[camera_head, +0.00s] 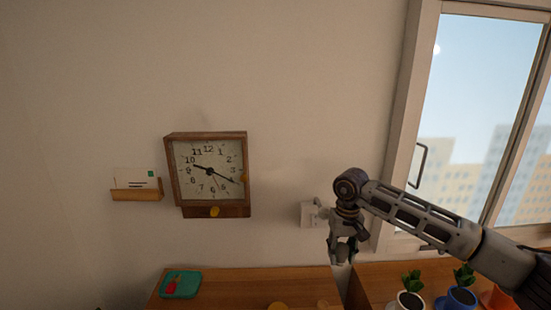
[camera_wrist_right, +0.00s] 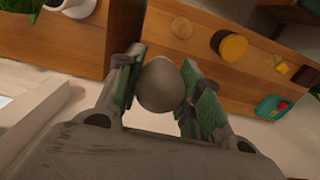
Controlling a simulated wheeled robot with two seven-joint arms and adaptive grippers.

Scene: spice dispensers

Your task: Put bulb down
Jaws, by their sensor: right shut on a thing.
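The bulb (camera_wrist_right: 160,84) is a smooth, greyish, rounded thing in the right wrist view. It sits between the two green-lined fingers of my right gripper (camera_wrist_right: 160,95), which is shut on it. In the head view my right gripper (camera_head: 342,252) points down in front of the wall, near the right end of the wooden surface (camera_head: 235,285). The bulb is hard to make out there. My left gripper is not in view.
A clock (camera_head: 209,172) and a small card shelf (camera_head: 137,194) are on the wall. A teal tray (camera_head: 181,285) lies on the wooden surface. A white potted plant (camera_head: 410,300) and a blue one (camera_head: 461,298) stand at right below the window. A round yellow thing (camera_wrist_right: 233,48) shows in the wrist view.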

